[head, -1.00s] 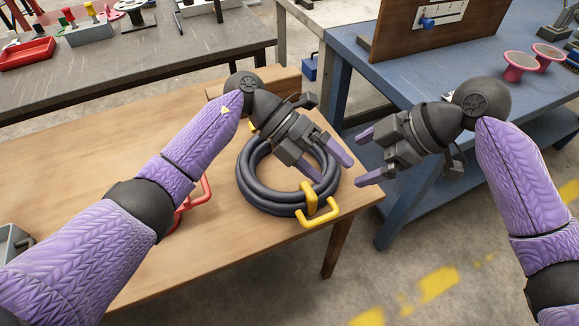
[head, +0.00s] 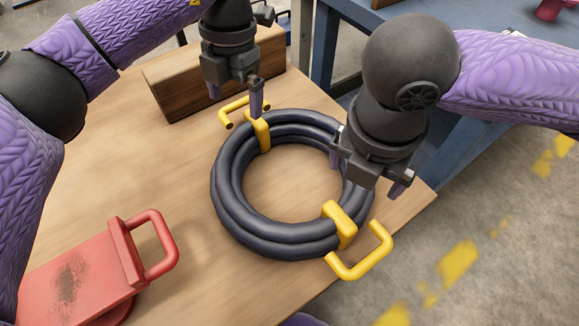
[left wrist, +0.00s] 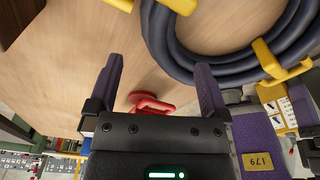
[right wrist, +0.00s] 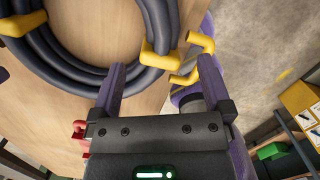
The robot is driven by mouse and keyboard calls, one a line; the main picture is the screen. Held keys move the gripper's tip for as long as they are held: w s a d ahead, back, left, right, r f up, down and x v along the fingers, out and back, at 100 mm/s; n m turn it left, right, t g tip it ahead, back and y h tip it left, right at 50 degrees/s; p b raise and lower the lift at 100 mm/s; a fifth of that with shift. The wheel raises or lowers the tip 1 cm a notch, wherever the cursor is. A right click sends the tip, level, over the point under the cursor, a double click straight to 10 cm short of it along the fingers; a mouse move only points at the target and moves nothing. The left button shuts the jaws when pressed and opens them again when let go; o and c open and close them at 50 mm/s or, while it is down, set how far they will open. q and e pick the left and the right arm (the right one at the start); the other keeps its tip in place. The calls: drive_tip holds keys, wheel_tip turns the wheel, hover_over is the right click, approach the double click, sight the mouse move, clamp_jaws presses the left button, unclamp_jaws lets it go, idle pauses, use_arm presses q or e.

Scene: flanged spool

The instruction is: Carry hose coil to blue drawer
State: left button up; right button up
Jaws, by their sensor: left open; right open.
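The dark hose coil (head: 232,207) lies flat on the wooden table, with a yellow handle on each of two opposite sides. My left gripper (head: 235,98) is open and empty above the far yellow handle (head: 229,112), fingers pointing down. My right gripper (head: 368,172) is open and empty over the coil's right side, close to the near yellow handle (head: 383,240). In the right wrist view that handle (right wrist: 205,41) shows just beyond the right finger. The coil also shows in the left wrist view (left wrist: 172,45). I cannot make out a blue drawer.
A red object with a loop handle (head: 95,262) stands on the table at the near left. A wooden block (head: 172,92) sits behind the far handle.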

sight(238, 132)
use_arm(q)
drive_tip(key=f, duration=0.6)
drive_tip(key=s+f, duration=0.1)
drive_tip(key=f, duration=0.2)
drive_tip(key=shift+a+f, duration=0.3)
drive_tip(key=shift+f, duration=0.1)
use_arm(e)
drive_tip(key=f, duration=0.6)
drive_tip(key=w+f, duration=0.1)
drive_tip(key=f, duration=0.2)
drive_tip(key=shift+d+f, duration=0.3)
drive_tip(key=shift+f, duration=0.1)
use_arm(q)
clamp_jaws()
use_arm(e)
clamp_jaws()
